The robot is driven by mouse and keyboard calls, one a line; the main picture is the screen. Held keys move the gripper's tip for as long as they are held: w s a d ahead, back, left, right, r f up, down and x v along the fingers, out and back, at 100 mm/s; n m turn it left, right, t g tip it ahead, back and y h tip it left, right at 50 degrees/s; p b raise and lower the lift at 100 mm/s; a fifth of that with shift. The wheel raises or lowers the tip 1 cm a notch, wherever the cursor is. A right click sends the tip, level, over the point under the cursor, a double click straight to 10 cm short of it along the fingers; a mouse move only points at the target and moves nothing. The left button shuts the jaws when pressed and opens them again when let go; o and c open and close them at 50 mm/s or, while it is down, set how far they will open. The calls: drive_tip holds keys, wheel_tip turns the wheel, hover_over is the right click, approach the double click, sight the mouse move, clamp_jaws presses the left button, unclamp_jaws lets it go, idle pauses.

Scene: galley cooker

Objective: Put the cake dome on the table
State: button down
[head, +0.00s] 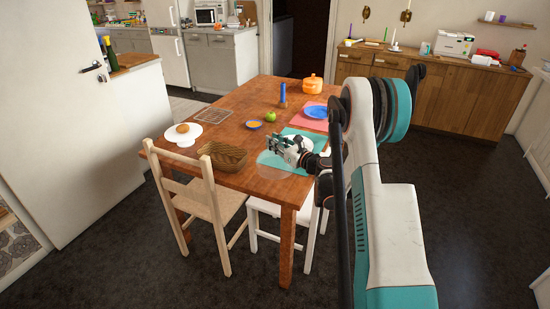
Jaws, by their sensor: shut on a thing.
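The cake dome (270,168) is clear and faint. It shows in the head view below my gripper, at the near edge of the wooden table (225,118). My gripper (276,146) is shut on the dome's top, and its fingers partly hide the grip. I cannot tell whether the dome's rim touches the table or hangs just above it. A white cake stand (184,142) with a round brown cake (183,128) on it stands at the table's left side, uncovered.
A wicker basket (223,155) sits just left of the dome. A teal placemat (318,138), a blue plate (315,111), a green apple (270,116), a small bowl (254,125), and an orange pot (313,85) are on the table. Chairs (208,200) stand at the near side.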

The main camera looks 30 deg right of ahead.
sight(275, 154)
drive_tip(key=shift+f+b, duration=0.8)
drive_tip(key=shift+f, duration=1.95)
drive_tip(key=c, duration=1.5)
unclamp_jaws()
drive_tip(key=shift+f, duration=0.1)
drive_tip(key=shift+s+r, duration=0.15)
drive_tip(key=shift+r, duration=0.35)
drive_tip(key=v, duration=1.1)
drive_tip(key=shift+s+d, duration=0.1)
drive_tip(key=shift+s, duration=0.25)
